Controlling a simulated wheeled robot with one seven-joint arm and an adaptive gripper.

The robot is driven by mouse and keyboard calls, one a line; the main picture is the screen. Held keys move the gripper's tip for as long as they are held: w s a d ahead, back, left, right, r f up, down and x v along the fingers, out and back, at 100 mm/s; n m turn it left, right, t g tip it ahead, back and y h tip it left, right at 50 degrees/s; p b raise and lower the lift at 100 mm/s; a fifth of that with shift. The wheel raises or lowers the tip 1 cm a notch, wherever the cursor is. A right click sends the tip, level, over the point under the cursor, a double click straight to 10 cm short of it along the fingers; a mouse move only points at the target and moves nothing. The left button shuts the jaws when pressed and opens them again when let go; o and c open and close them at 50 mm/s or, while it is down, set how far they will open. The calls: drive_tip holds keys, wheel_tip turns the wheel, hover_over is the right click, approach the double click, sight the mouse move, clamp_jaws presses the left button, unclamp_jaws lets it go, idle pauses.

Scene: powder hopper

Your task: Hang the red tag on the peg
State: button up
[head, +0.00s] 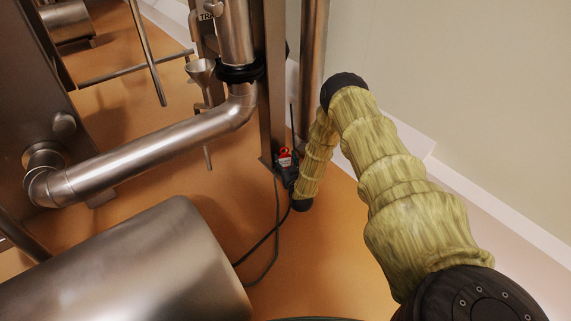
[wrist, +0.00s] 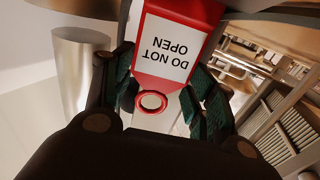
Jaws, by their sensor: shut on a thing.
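The red tag (wrist: 175,48) fills the upper middle of the wrist view. It has a white label reading "DO NOT OPEN", upside down there, and a red ring (wrist: 152,111) at its near end. My gripper (wrist: 164,75) is shut on the tag, with a dark green finger pad on each side. In the head view the tag (head: 285,157) is small and sits at my gripper (head: 287,170), beside the foot of a steel post. I cannot make out the peg in either view.
A steel post (head: 268,90) and a round steel pipe (head: 313,65) stand close to my gripper. A bent steel pipe (head: 150,150) and a large steel cylinder (head: 130,265) lie to the left. Bare orange floor (head: 335,240) is open in front.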

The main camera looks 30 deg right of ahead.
drive_tip(key=shift+d+f, duration=0.1)
drive_tip(key=shift+f, duration=0.2)
idle(0.4)
drive_tip(key=o, duration=1)
drive_tip(key=shift+b, duration=0.3)
drive_tip(key=shift+o, duration=0.2)
drive_tip(key=shift+f, duration=0.1)
drive_tip(key=shift+r+p, duration=0.3)
drive_tip(key=shift+r, duration=0.15)
drive_tip(key=p+v, duration=0.6)
drive_tip(key=v, duration=0.5)
drive_tip(key=shift+r+p, duration=0.15)
drive_tip(key=shift+p, duration=0.15)
drive_tip(key=shift+s+a, duration=0.25)
drive_tip(key=shift+s, duration=0.2)
